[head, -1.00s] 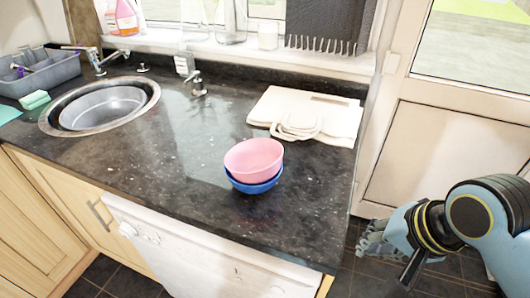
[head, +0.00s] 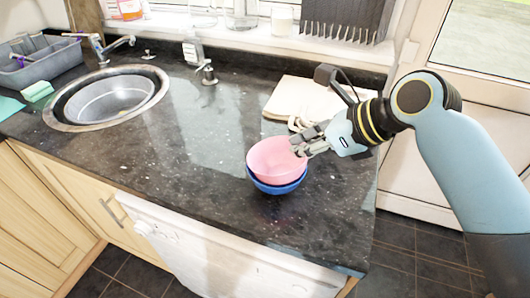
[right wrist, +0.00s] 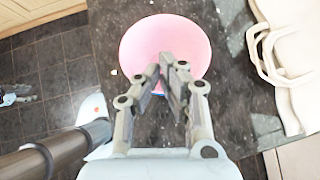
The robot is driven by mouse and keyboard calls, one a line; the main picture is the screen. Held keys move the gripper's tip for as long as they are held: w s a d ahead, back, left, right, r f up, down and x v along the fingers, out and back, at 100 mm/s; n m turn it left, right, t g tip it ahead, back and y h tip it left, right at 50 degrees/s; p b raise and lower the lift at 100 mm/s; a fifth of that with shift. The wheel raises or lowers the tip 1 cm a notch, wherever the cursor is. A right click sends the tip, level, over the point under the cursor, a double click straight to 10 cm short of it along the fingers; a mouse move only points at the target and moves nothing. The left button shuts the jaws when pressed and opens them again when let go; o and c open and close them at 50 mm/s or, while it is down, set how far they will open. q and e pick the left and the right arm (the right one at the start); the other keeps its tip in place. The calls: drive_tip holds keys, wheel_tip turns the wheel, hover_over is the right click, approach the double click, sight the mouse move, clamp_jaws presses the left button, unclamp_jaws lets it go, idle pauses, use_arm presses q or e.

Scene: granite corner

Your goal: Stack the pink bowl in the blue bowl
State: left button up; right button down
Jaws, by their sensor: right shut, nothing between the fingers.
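The pink bowl (head: 275,160) sits in the blue bowl (head: 277,188) on the dark granite counter, slightly tilted, with the blue rim showing below it. In the right wrist view the pink bowl (right wrist: 150,45) fills the top middle, and only a sliver of blue shows by the fingertips. My right gripper (head: 303,148) is shut and empty at the right side of the pink bowl. Its fingertips (right wrist: 168,68) overlap the bowl's near edge in the right wrist view; I cannot tell whether they touch it.
Cream cloth or boards (head: 300,100) lie behind the bowls. The round sink (head: 70,115) and grey dish rack (head: 40,62) are at the left. The counter's right edge (head: 372,215) is near my right arm. The counter between sink and bowls is clear.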

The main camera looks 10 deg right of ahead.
sight(258, 156)
drive_tip(key=x, duration=0.9)
drive_tip(key=shift+w+a+f, duration=0.15)
drive_tip(key=shift+w+f, duration=0.05)
drive_tip(key=shift+w+a+r+p, duration=0.2)
drive_tip(key=shift+w+a+p, duration=0.25)
drive_tip(key=shift+p, duration=0.1)
drive_tip(key=shift+w+a, duration=0.2)
drive_tip(key=shift+a, duration=0.05)
drive_tip(key=shift+w+f, duration=0.15)
drive_tip(key=shift+f, duration=0.05)
